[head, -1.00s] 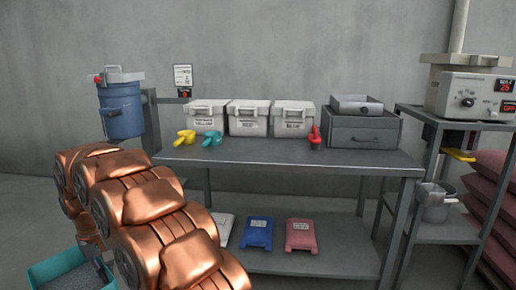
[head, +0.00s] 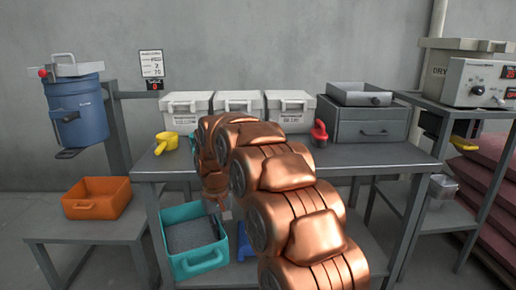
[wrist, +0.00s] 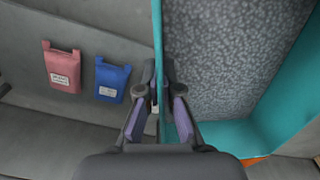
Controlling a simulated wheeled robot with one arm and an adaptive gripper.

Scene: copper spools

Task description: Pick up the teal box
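The teal box (head: 203,264) is an open bin holding grey granules, seen at lower centre-left in the head view, in front of the bench. In the wrist view its thin teal wall (wrist: 158,30) runs between my fingers. My gripper (wrist: 159,78) is shut on that wall, one finger on each side. In the head view my gripper (head: 215,200) is at the box's far right rim, partly hidden by my copper arm. The box hangs from my gripper, roughly level. Its underside is hidden.
An orange bin (head: 97,205) sits on a low table (head: 85,231) at left. The grey bench (head: 370,156) carries white lidded boxes, a yellow scoop (head: 166,142), a red scoop (head: 319,131) and a drawer unit (head: 367,125). Pink (wrist: 63,66) and blue (wrist: 111,80) bags lie below.

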